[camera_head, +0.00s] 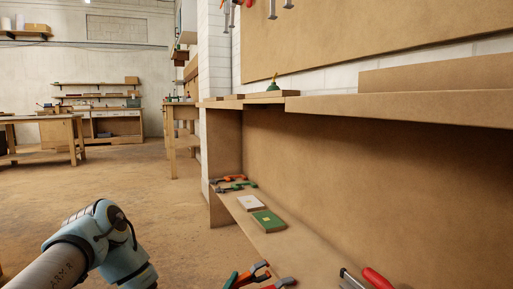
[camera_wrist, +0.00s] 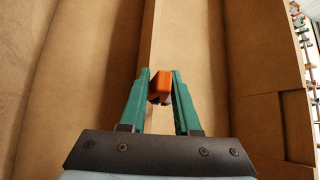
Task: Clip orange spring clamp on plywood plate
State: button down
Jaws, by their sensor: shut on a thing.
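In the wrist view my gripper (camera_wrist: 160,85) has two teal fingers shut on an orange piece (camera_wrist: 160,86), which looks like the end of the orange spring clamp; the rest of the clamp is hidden. A plain wooden board (camera_head: 435,75) stands on the upper shelf in the head view; I cannot tell whether it is the plywood plate. In the head view part of my arm shows at the lower left. Orange and green tool parts (camera_head: 250,274) show at the bottom edge, cut off by the frame; I cannot tell whether my fingers are among them.
The lower shelf (camera_head: 300,240) holds several orange and green clamps (camera_head: 234,183), a white box (camera_head: 250,202), a green box (camera_head: 268,221) and a red-handled tool (camera_head: 376,279). A green item (camera_head: 273,85) sits on the upper shelf (camera_head: 400,106). The floor (camera_head: 120,195) to the left is open.

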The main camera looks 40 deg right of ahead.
jog(key=a, duration=0.1)
jog(key=w+a, duration=0.1)
jog(key=a, duration=0.1)
jog(key=w+a+p, duration=0.1)
jog(key=shift+a, duration=0.4)
